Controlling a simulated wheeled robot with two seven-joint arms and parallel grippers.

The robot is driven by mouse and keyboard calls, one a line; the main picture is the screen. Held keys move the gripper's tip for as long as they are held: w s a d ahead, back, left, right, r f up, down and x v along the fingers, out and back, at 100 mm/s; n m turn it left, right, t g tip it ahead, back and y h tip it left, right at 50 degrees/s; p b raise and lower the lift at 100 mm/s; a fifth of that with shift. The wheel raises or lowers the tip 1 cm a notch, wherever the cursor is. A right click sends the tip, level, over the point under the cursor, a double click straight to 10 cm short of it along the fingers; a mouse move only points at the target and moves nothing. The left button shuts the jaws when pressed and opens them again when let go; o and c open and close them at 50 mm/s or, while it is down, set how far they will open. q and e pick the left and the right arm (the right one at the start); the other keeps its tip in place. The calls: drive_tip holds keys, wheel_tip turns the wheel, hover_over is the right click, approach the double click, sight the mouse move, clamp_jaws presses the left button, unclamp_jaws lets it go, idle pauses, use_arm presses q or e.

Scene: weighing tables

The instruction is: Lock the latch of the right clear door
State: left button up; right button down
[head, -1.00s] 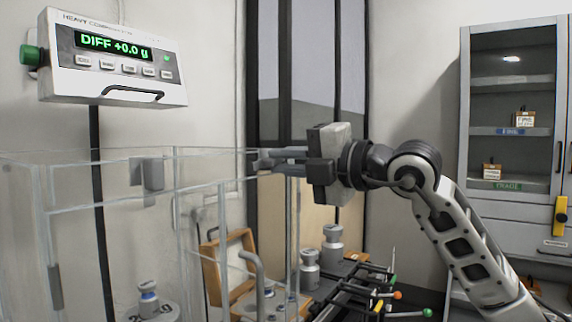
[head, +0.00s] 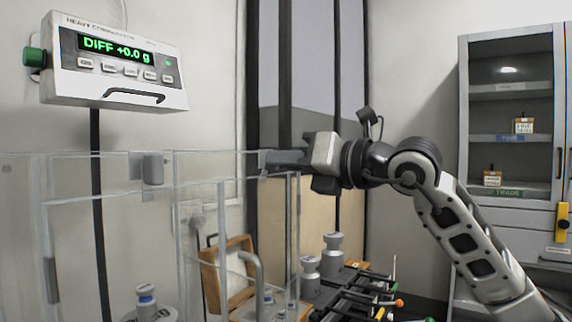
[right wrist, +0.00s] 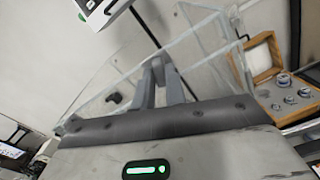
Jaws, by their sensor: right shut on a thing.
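The clear-walled case (head: 60,198) fills the left of the head view, with its see-through panels and thin pale frame. The right clear door (head: 222,182) is at its right side, near a grey curved handle (head: 254,268). My right gripper (head: 270,161) reaches in from the right at the door's top edge. Its jaws are shut on the latch, which the fingers mostly hide. In the right wrist view the fingers (right wrist: 159,66) come together at the clear panels' upper edge. My left gripper is not in view.
A display unit (head: 115,62) reading DIFF +0.0 g hangs above the case. A weight (head: 147,300) stands inside the case. A grey cabinet (head: 508,120) stands at right.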

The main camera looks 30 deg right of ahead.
drive_tip(key=shift+n, duration=2.2)
drive_tip(key=c, duration=1.4)
unclamp_jaws()
drive_tip(key=shift+c, duration=0.2)
use_arm(q)
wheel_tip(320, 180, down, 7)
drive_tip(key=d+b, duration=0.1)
drive_tip(key=b, duration=0.8)
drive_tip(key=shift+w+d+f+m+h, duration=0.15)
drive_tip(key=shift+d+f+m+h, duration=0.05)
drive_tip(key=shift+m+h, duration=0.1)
use_arm(e)
drive_tip(key=v, duration=1.6)
